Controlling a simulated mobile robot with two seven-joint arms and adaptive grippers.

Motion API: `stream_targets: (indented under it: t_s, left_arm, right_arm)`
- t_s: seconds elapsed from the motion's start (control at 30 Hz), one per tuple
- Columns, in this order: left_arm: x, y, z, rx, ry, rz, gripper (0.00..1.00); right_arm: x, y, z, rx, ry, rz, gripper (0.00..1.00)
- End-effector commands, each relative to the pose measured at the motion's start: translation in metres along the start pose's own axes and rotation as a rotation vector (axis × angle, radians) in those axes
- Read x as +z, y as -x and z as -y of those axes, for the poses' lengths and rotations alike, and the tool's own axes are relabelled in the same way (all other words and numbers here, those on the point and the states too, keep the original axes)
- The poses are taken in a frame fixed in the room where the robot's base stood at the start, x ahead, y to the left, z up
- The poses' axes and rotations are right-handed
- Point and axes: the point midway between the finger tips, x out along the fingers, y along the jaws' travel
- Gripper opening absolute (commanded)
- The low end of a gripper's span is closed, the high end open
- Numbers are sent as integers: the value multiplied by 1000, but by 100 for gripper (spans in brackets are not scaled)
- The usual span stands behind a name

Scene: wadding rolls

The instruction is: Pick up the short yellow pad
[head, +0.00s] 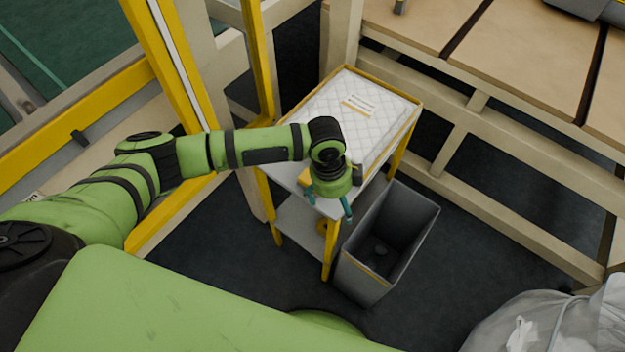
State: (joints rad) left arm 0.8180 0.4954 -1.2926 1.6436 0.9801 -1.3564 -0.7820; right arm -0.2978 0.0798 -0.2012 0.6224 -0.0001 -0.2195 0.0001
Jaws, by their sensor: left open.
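My left gripper (329,204) has teal fingers spread apart. It points down over the near end of the cart's top, and I see nothing between the fingers. A small yellow piece (304,178), which looks like the short yellow pad, lies on the cart top just left of the gripper's wrist. It is partly hidden by the gripper, and I cannot tell whether they touch. My right gripper is not in view.
The yellow-edged cart (290,180) carries a white quilted pad (335,115) with labels. A grey open bin (364,279) stands to the right. Beige frames (520,222) and a plastic bag (560,325) border the dark floor.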

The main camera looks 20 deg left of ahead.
Motion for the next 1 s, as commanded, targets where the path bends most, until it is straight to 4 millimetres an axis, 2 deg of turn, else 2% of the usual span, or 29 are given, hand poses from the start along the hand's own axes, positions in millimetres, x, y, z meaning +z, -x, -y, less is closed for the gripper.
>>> stream_targets:
  t_s: [0.03, 0.1, 0.2, 0.3, 0.57, 0.83, 1.0]
  left_arm:
    - [24, 9, 11, 9, -23, 49, 95]
    - [47, 17, 17, 30, -47, 90, 95]
    - [71, 27, 24, 49, -62, 127, 95]
    - [83, 31, 26, 60, -67, 145, 95]
    - [90, 9, 26, 65, -68, 149, 95]
    - [97, -28, 26, 65, -69, 148, 95]
    - [98, -36, 26, 63, -69, 148, 95]
  right_arm:
    - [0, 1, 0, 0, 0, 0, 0]
    - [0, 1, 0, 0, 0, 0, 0]
    - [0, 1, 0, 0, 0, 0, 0]
    - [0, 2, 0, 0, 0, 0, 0]
    - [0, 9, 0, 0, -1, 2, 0]
    - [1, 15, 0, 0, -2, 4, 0]
    - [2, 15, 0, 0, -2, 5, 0]
